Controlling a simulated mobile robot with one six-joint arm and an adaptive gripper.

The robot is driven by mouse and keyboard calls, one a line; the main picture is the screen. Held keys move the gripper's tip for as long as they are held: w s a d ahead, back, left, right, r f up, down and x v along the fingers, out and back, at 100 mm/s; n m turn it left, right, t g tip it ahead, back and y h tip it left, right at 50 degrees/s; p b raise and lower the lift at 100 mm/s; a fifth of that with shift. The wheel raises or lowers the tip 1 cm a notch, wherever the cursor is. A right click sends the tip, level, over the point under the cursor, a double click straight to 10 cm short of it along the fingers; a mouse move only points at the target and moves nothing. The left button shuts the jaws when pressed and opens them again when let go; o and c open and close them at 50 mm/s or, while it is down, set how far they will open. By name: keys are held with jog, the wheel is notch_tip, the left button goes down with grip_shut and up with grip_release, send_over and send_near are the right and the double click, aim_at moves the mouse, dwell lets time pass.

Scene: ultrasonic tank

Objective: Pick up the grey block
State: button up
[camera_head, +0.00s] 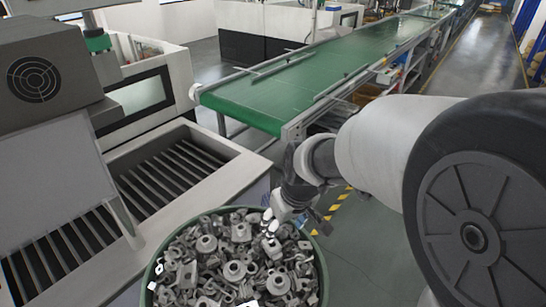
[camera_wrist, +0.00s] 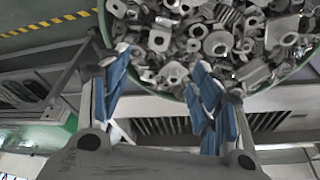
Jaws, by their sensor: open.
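A round green bin (camera_head: 322,262) in the head view is filled with many grey metal parts (camera_head: 235,245). They are brackets, rings and blocky pieces lying jumbled together, and I cannot tell which one is the grey block. The bin's rim and the parts (camera_wrist: 215,40) also fill the top of the wrist view. My gripper (camera_head: 292,215) is above the right, far side of the bin in the head view. In the wrist view, my gripper (camera_wrist: 162,78) has its blue-padded fingers spread apart with nothing between them.
A grey machine with a slatted tray (camera_head: 165,180) stands left of the bin. A green conveyor (camera_head: 300,80) runs behind it into the distance. Yellow-black floor tape (camera_head: 338,205) lies right of the bin, with open floor (camera_head: 365,250) nearby.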

jog(key=b, duration=0.3)
send_near(273, 243)
jog(key=shift+s+a+f, duration=0.1)
jog(key=shift+s+f, duration=0.05)
jog(key=shift+f, duration=0.4)
jog(key=shift+s+a+f, duration=0.1)
jog(key=shift+f, duration=0.45)
jog(key=shift+b+x, duration=1.05)
jog(key=shift+x, duration=1.85)
jog(key=shift+w+a+r, duration=0.1)
jog(key=shift+w+r, duration=0.05)
jog(key=c, duration=1.2)
